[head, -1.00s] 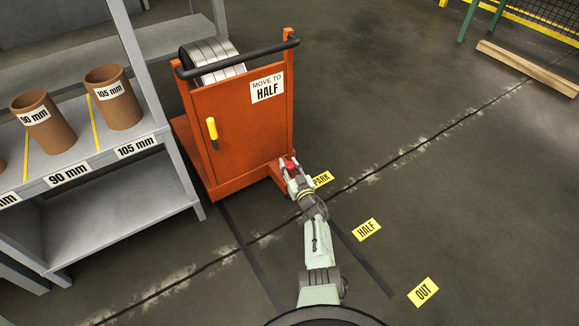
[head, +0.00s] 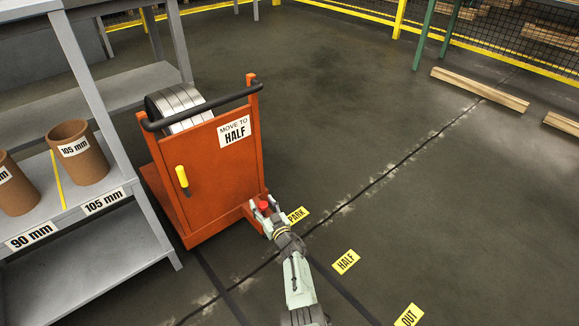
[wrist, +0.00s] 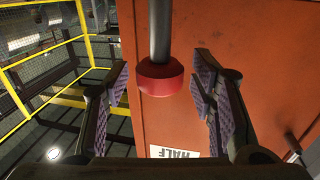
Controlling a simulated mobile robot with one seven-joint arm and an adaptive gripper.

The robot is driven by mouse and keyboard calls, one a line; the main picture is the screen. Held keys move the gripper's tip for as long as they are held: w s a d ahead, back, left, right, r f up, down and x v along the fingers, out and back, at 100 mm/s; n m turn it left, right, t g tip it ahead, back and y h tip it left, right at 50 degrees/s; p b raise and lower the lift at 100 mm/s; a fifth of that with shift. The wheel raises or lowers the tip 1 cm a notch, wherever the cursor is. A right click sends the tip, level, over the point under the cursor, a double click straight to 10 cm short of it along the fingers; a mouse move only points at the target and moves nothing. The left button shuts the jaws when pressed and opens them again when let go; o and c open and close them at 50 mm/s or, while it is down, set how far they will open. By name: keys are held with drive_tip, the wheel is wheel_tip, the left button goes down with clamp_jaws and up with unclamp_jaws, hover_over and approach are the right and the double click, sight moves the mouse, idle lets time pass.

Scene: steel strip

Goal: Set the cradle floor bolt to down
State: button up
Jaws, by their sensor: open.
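The cradle is an orange wheeled-cart-like frame (head: 222,165) with a dark top handle and a "MOVE TO HALF" sign. A red knob (head: 264,205), which looks like the floor bolt's head, sits low at its right front corner. In the wrist view the red knob (wrist: 160,77) is on a grey rod (wrist: 159,30). My gripper (head: 265,202) is open around the knob; in the wrist view its fingers (wrist: 163,88) stand on either side with gaps. The bolt's lower end is hidden. A yellow handle (head: 182,179) is on the cradle's front panel.
A grey shelf (head: 130,215) with brown tubes stands close at the left. Yellow floor labels PARK (head: 298,214), HALF (head: 346,262) and OUT (head: 409,315) lie right of my arm. Wooden beams (head: 480,89) lie far right. The floor between is clear.

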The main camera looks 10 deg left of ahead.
sight(263, 203)
wheel_tip(263, 203, up, 5)
drive_tip(key=p, duration=0.4)
drive_tip(key=p+v, duration=0.8)
drive_tip(key=v, duration=0.3)
drive_tip(key=w+d+r+m+t+h, duration=0.2)
drive_tip(key=w+d+r+h, duration=0.2)
drive_tip(key=w+r, duration=0.3)
drive_tip(key=w+d+r+m+t+h, duration=0.2)
drive_tip(key=w+d+r+h, duration=0.2)
drive_tip(key=r, duration=1)
drive_tip(key=w+b, duration=0.1)
drive_tip(key=w, duration=0.2)
drive_tip(key=shift+w+d+r+m+t, duration=0.25)
drive_tip(key=shift+d+r+m+t, duration=0.1)
drive_tip(key=shift+r+m+t, duration=0.05)
